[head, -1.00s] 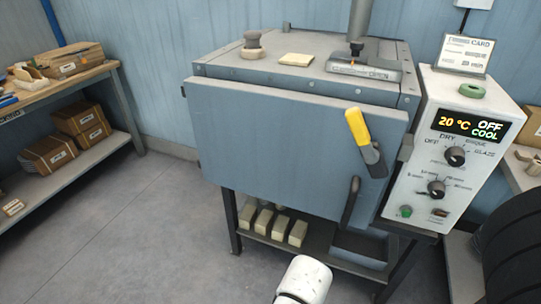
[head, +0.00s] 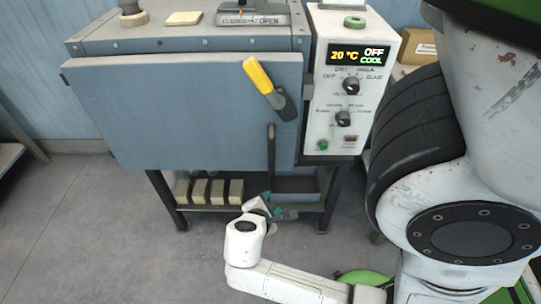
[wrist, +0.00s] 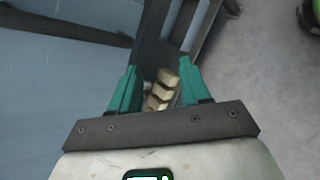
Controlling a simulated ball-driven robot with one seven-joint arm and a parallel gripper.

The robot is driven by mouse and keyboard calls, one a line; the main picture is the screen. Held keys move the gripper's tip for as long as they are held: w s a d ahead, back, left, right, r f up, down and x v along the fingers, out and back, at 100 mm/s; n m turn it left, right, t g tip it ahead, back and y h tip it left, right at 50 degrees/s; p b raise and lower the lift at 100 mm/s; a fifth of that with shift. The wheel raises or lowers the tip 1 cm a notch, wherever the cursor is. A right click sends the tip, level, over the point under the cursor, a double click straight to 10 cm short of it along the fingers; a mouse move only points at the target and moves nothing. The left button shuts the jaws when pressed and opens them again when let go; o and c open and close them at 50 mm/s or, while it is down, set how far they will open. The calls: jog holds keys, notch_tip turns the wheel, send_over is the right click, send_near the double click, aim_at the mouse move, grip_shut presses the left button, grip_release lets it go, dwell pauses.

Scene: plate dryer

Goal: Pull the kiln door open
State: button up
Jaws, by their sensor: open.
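The kiln door (head: 180,115) is a blue-grey panel on the front of the kiln and looks closed. A yellow-handled latch lever (head: 259,77) slants down to the right near its upper right. A dark upright pull handle (head: 271,160) hangs at the door's lower right. My gripper (head: 275,207) is open and empty, low in front of the kiln and just below the pull handle's lower end. In the wrist view, its teal fingers (wrist: 157,90) stand apart, with pale blocks visible beyond them. The door seems to be the blue-grey surface at left there (wrist: 45,65).
A white control box (head: 345,95) is fixed right of the door. Pale blocks (head: 208,191) and a dark tray (head: 298,184) sit on the shelf under the kiln. The kiln's dark stand legs (head: 165,201) reach the floor. Grey floor (head: 85,230) is clear at left.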

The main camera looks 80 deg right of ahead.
aim_at(271, 160)
jog(key=d+r+n+h, duration=0.1)
jog(key=d+n+h, duration=0.1)
jog(key=d+n, duration=0.1)
jog(key=d+r+n+h+p, duration=0.1)
jog(key=d+r+n+h, duration=0.1)
jog(key=d+n, duration=0.2)
jog(key=d+r+n+h, duration=0.1)
jog(key=d+n+h, duration=0.2)
jog(key=d, duration=0.3)
jog(key=shift+w+d+r+n, duration=0.2)
jog(key=shift+w+d+n, duration=0.05)
jog(key=shift+n, duration=0.15)
grip_shut()
dwell(0.4)
